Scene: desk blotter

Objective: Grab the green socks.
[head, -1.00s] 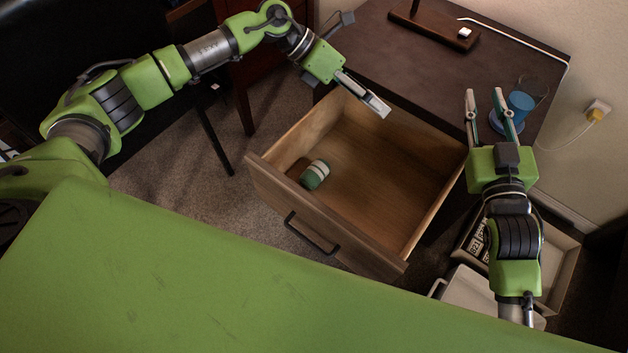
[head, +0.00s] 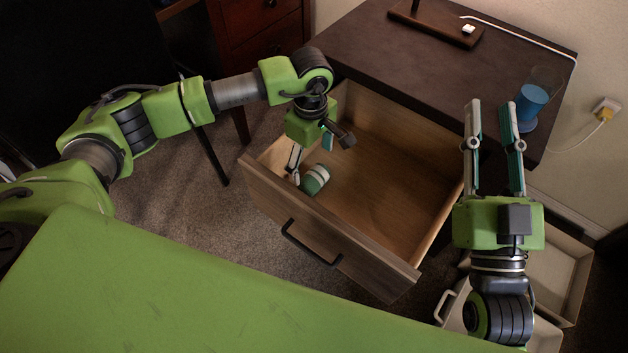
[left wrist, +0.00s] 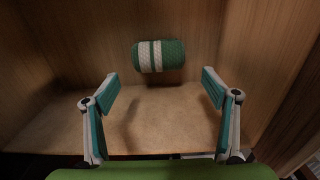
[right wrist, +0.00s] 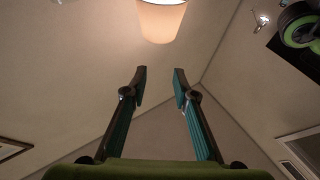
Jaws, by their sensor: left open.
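The green socks (head: 315,180), a rolled bundle with white bands, lie in the left part of the open wooden drawer (head: 390,195). They also show in the left wrist view (left wrist: 158,56), beyond and between the fingertips. My left gripper (head: 309,165) points down into the drawer close to the socks; in the left wrist view its fingers (left wrist: 160,88) are spread with nothing between them. My right gripper (head: 492,108) points up and away at the right of the drawer, fingers apart and empty; its fingers also show in the right wrist view (right wrist: 160,75).
The dark nightstand top (head: 410,60) holds a lamp base (head: 435,22) and a blue cup (head: 531,102) near my right gripper. Drawer walls surround the socks closely on the left. A pale bin (head: 565,275) stands on the floor at right. The drawer's right part is empty.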

